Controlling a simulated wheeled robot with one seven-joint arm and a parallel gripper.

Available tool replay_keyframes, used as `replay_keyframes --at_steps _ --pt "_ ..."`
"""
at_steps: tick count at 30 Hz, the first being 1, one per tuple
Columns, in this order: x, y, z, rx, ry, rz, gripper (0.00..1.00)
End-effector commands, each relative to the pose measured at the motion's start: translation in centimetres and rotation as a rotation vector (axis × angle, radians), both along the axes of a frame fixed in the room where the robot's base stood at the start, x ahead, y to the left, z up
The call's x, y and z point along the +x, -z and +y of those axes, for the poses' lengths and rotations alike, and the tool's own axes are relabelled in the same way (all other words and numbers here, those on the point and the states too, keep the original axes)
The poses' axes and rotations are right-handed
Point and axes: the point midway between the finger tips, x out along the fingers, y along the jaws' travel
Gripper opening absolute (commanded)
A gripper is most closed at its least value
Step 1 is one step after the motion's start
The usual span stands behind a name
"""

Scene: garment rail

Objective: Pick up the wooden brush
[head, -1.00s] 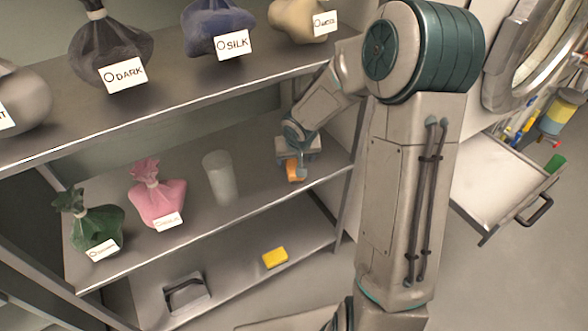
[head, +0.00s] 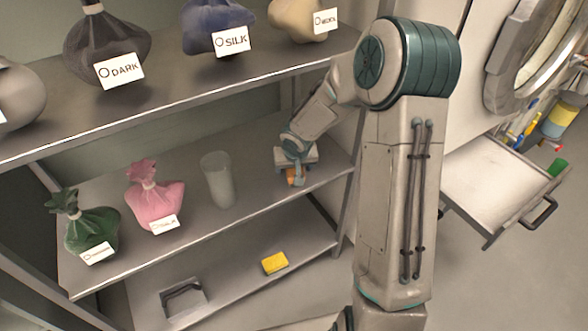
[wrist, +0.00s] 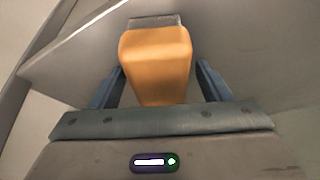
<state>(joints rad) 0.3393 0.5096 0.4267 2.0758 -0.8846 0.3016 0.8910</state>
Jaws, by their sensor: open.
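The wooden brush (wrist: 156,62) shows in the wrist view as an orange-brown block with a grey strip along its far end. It lies between the two fingers of my open gripper (wrist: 160,85), with a finger on each side and a small gap showing. In the head view the brush (head: 296,176) is a small orange patch on the middle shelf at its right end. My gripper (head: 296,162) is over it there and hides most of it.
On the middle shelf (head: 255,195), a grey cylinder (head: 218,180), a pink bag (head: 153,197) and a green bag (head: 90,232) stand left of my gripper. A yellow block (head: 275,263) lies on the lower shelf. The upper shelf (head: 165,98) holds several labelled bags. An open drawer (head: 490,185) is at right.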

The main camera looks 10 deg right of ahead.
Motion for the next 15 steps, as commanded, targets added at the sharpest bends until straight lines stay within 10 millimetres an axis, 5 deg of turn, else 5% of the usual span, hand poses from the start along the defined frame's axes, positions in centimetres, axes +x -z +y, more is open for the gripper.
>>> replay_keyframes --at_steps 6,11,15 --pt "0.01 0.31 0.00 0.000 0.000 0.000 0.71" --pt "0.00 0.22 0.00 0.000 0.000 0.000 0.26" --pt "0.01 0.19 0.01 0.000 0.000 -0.001 0.17"
